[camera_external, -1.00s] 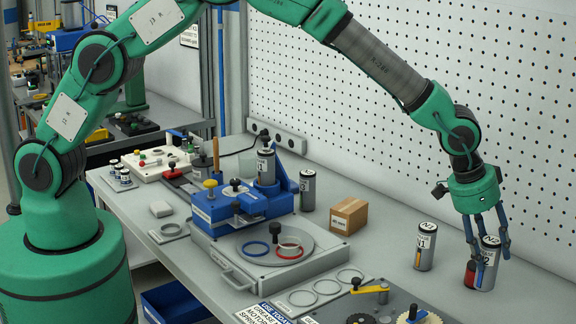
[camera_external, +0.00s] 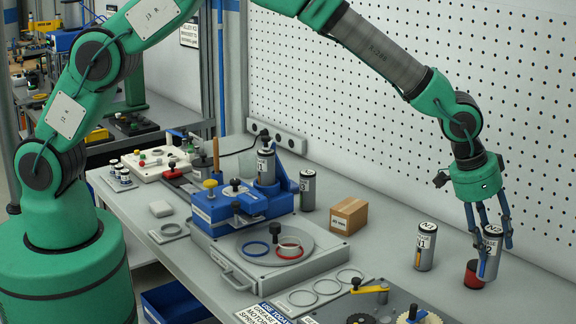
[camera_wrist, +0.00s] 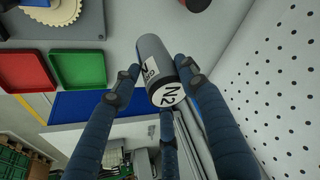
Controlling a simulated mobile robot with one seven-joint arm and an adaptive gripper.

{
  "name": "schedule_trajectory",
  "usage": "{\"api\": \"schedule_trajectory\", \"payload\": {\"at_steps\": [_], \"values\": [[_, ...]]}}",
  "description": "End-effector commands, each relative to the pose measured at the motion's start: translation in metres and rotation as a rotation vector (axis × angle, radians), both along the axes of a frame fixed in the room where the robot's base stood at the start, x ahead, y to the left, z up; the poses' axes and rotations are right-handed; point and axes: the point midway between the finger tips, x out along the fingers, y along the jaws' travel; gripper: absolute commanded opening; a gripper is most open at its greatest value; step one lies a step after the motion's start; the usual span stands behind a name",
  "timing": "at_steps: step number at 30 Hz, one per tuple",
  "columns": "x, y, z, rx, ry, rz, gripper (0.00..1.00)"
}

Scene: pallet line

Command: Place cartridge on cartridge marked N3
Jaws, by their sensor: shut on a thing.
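My gripper (camera_external: 491,248) is shut on a grey cartridge marked N2 (camera_external: 492,235) at the right of the bench. In the wrist view, my gripper's fingers (camera_wrist: 160,88) are around the cartridge and its white N2 top (camera_wrist: 167,95) faces the camera. It appears slightly above the bench. A cartridge marked N1 (camera_external: 425,250) stands upright to its left. Another grey cartridge (camera_external: 265,168) stands in the blue fixture, and one (camera_external: 308,192) stands behind the fixture. Their markings are too small to read, so I cannot tell which is N3.
A dark-topped red cylinder (camera_external: 473,277) stands close beside the held cartridge. A cardboard box (camera_external: 349,216) lies between N1 and the blue fixture (camera_external: 220,208). Rings and a gear plate (camera_external: 345,308) occupy the front. The white pegboard (camera_external: 420,100) rises behind the bench.

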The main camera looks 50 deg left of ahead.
Motion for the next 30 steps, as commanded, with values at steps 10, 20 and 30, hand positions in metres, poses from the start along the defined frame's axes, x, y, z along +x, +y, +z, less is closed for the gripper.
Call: {"api": "schedule_trajectory", "payload": {"at_steps": [10, 20, 30], "values": [[0.007, 0.012, 0.004, 0.000, -0.001, 0.014, 0.10], [0.042, 0.090, 0.023, 0.004, -0.002, 0.107, 0.10], [0.081, 0.220, 0.050, 0.011, -0.001, 0.260, 0.10]]}}
